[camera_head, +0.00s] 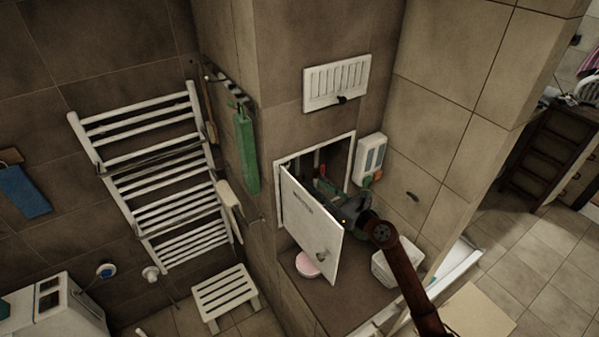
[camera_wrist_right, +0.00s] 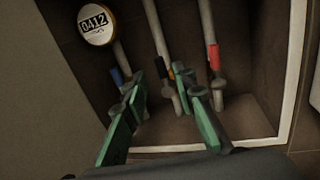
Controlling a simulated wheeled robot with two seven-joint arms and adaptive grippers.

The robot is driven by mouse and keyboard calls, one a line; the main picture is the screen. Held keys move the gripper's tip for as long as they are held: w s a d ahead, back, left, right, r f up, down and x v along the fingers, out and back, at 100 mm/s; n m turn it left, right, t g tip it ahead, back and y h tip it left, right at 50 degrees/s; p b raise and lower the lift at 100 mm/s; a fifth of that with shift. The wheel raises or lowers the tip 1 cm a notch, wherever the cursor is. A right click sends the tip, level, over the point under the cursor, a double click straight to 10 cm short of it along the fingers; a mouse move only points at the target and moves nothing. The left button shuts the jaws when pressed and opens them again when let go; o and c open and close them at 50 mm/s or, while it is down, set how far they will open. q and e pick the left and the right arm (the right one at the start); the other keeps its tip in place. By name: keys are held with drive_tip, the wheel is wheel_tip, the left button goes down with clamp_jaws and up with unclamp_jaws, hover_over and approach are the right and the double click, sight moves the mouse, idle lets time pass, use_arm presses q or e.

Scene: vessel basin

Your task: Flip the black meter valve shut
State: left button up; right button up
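In the right wrist view, a round white meter (camera_wrist_right: 97,24) reading 0412 sits on a pipe inside an open wall niche. Several grey pipes run down beside it, with a blue handle (camera_wrist_right: 118,76), a red handle (camera_wrist_right: 213,57) and a dark, black-looking handle (camera_wrist_right: 185,77) on the middle pipe. My left gripper is out of view.
The niche's white door (camera_head: 312,226) stands open in front of my right gripper and partly hides it. The niche's white frame (camera_head: 351,160) bounds the opening. A white dispenser (camera_head: 370,157) hangs to the right; a pink-topped bowl (camera_head: 307,264) and white basket (camera_head: 391,270) stand below.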

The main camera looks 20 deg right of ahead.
sight(303, 184)
drive_tip(key=x, duration=0.3)
drive_tip(key=p+x, duration=0.1)
drive_tip(key=x, duration=0.3)
drive_tip(key=shift+w+f, duration=0.2)
drive_tip(key=shift+w, duration=0.05)
drive_tip(key=shift+w+a, duration=0.15)
drive_tip(key=shift+w, duration=0.05)
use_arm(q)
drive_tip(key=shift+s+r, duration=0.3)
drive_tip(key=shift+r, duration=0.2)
use_arm(e)
drive_tip(key=shift+c, duration=0.5)
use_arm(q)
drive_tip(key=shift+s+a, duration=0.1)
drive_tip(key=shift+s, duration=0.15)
use_arm(e)
clamp_jaws()
